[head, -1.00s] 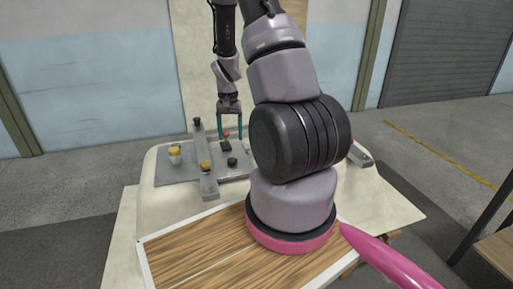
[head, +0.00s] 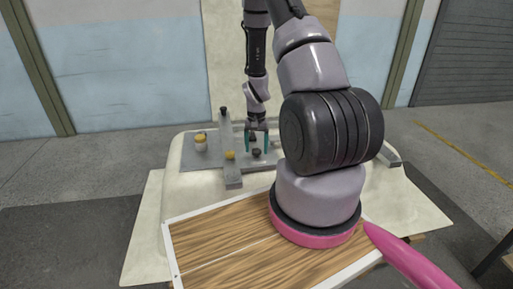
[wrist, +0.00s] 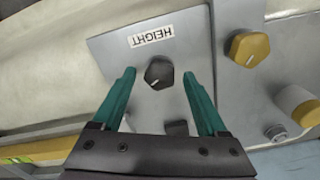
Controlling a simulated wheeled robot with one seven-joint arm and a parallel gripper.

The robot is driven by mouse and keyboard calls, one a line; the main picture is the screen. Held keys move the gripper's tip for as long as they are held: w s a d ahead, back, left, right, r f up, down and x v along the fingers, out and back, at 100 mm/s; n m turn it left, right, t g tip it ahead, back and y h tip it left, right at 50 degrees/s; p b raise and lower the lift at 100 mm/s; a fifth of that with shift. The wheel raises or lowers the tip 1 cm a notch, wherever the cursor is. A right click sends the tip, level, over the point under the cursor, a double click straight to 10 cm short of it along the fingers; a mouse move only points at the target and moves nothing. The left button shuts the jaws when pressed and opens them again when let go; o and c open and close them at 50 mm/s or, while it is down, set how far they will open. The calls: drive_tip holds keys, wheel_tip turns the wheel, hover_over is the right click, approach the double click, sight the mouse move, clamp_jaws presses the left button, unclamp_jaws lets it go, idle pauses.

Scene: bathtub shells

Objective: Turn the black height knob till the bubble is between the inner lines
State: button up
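The black height knob (wrist: 159,73) sits on a grey plate below a white HEIGHT label (wrist: 151,36). A pale mark shows on its top. My gripper (wrist: 158,78) is open, with one teal finger on each side of the knob and a visible gap on both sides. I cannot tell how low the fingertips are against the knob. In the head view my gripper (head: 257,145) is down over the panel, with the black knob (head: 256,154) at its fingers. I cannot make out the bubble or its lines in either view.
A yellow knob (wrist: 248,48) sits on a raised grey bar (head: 228,150) beside the plate. Another yellow-topped knob (head: 201,143) stands left of the bar. A yellow-green strip (wrist: 25,158) shows at the lower left of the wrist view. A wooden board (head: 230,245) lies in front.

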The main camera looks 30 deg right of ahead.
sight(257, 150)
clamp_jaws()
drive_tip(key=n, duration=0.3)
drive_tip(key=shift+o, duration=0.3)
unclamp_jaws()
drive_tip(key=shift+r, duration=0.1)
wheel_tip(257, 150, up, 11)
drive_tip(key=shift+f, duration=0.2)
idle(0.4)
